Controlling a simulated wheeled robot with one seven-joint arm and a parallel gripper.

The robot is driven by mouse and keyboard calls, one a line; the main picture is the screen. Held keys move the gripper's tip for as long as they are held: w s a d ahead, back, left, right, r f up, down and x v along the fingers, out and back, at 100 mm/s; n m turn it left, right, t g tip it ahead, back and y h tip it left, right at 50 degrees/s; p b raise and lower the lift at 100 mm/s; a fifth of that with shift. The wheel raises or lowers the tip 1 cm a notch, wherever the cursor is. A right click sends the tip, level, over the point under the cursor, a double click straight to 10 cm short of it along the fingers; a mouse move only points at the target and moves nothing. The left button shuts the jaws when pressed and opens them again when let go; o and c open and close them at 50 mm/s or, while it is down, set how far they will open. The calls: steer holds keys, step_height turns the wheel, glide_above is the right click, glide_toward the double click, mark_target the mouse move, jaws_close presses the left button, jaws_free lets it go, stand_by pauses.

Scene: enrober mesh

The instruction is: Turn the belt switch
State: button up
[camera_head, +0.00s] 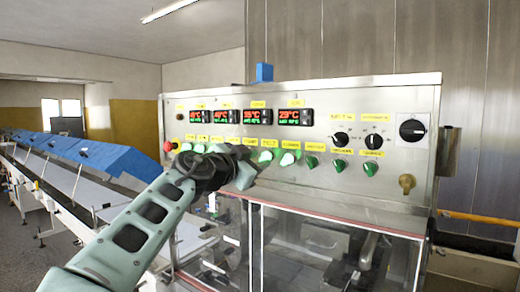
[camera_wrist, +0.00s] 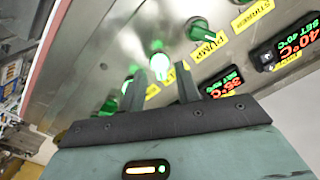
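A row of green rotary switches runs along the lower part of the steel control panel (camera_head: 340,95), each with a yellow label; some are lit. I cannot read which label says belt. In the wrist view, a brightly lit green switch (camera_wrist: 159,63) shows between and just beyond my fingertips, its label partly hidden by a finger. My gripper (camera_wrist: 161,80) is open, its two fingers apart and empty; I cannot tell if they touch the switch. In the head view my gripper (camera_head: 240,166) is at the panel and hides part of the row.
A dark green switch (camera_wrist: 199,29) labelled PUMP sits beside the lit one. Red emergency button (camera_head: 168,146), black knobs (camera_head: 373,141) and temperature displays (camera_head: 296,117) share the panel. Clear covers (camera_head: 310,250) lie below, a conveyor with blue covers (camera_head: 100,155) at left.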

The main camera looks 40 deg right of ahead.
steer(key=shift+x, duration=1.05)
jaws_close()
steer(key=shift+f+n, duration=0.15)
steer(key=shift+n, duration=0.25)
steer(key=shift+f+n+b, duration=0.1)
steer(key=shift+n+b, duration=0.5)
steer(key=shift+b, duration=0.2)
steer(key=n+b, duration=0.2)
steer(key=n, duration=0.1)
steer(key=n+b, duration=0.2)
steer(key=n, duration=0.4)
steer(key=shift+n+b, duration=0.3)
steer(key=shift+n, duration=0.1)
